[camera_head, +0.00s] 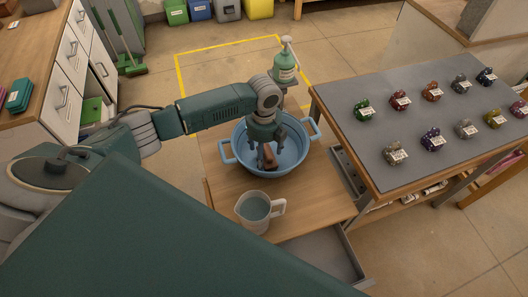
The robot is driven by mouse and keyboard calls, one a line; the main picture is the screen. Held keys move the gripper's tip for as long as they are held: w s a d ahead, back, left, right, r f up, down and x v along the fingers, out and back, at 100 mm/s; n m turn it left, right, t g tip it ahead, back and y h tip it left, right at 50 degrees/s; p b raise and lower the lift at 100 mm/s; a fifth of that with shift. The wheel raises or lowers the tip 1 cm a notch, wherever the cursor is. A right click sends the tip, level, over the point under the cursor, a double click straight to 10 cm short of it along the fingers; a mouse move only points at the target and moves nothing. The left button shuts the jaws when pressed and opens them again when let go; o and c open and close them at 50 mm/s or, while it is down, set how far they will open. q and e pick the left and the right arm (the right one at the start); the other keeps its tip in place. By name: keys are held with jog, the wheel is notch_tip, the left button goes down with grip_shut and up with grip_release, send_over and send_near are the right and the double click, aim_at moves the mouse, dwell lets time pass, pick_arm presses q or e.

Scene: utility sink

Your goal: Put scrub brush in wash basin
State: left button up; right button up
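The blue wash basin (238,158), round with two side handles, stands on the wooden table. My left gripper (267,160) points down inside the basin, over its middle. A small brown thing, which looks like the scrub brush (270,157), is at its fingertips inside the basin. The fingers partly hide it. I cannot tell whether they grip it or whether it touches the basin floor. My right gripper is not in view.
A pitcher (254,211) stands on the wooden table (310,195) in front of the basin. A green pump bottle (285,68) is behind it. A grey-topped table (400,112) with several small labelled objects is at right. An open drawer (322,257) is below.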

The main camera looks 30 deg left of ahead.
aim_at(264, 157)
pick_arm(q)
jog(key=shift+r, duration=0.3)
jog(key=shift+w+r, duration=0.1)
jog(key=shift+r, duration=0.3)
notch_tip(264, 157, up, 11)
jog(key=b, duration=0.1)
jog(key=shift+b, duration=0.35)
jog(key=shift+s+f, duration=0.1)
jog(key=shift+s, duration=0.1)
